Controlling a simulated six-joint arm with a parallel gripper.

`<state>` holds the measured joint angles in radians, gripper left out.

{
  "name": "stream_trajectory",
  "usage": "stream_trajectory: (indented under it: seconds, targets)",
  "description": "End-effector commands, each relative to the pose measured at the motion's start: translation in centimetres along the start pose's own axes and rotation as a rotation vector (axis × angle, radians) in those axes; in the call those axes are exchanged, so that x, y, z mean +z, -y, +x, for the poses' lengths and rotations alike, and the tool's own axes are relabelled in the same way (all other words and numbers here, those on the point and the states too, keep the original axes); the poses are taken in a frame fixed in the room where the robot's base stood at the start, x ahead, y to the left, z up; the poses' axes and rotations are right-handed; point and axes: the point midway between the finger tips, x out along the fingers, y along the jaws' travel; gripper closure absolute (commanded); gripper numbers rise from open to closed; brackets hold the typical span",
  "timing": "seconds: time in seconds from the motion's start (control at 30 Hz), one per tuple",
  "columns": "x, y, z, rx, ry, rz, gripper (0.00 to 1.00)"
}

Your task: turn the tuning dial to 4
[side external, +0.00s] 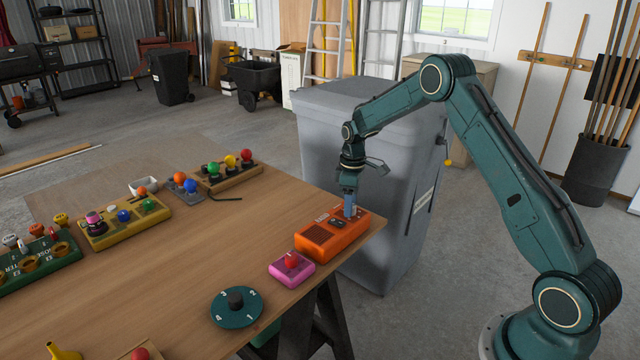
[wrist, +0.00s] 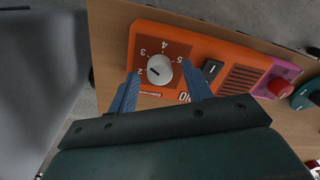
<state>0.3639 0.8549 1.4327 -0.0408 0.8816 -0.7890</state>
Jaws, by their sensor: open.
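The orange box (side external: 322,240) sits near the table's right corner. In the wrist view the box (wrist: 232,48) carries a round pale grey tuning dial (wrist: 160,69) on a brown-red panel, with printed numbers 2 to 5 visible around it. The dial's dark mark lies on its left side and appears to point towards the 2. My gripper (side external: 350,208) is over the dial end of the box, pointing down. In the wrist view its open blue fingers (wrist: 160,72) lie on either side of the dial; contact cannot be told. The fingers hide the dial in the side view.
A black switch (wrist: 212,69) and speaker slots are beside the dial. A pink box with a red button (side external: 291,268) and a dark green numbered dial (side external: 237,307) sit nearby on the wooden table (side external: 180,270). A grey bin (side external: 375,130) stands behind the table corner.

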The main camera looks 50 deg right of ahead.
Motion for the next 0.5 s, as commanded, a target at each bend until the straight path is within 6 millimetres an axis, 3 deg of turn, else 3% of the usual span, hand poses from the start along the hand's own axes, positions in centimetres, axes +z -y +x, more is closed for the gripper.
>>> stream_trajectory:
  seconds: [0.27, 0.5]
  targets:
    - [0.00, 0.00, 0.11, 0.000, 0.000, 0.000, 0.50]
    - [0.00, -0.01, 0.09, 0.000, 0.000, 0.000, 0.95]
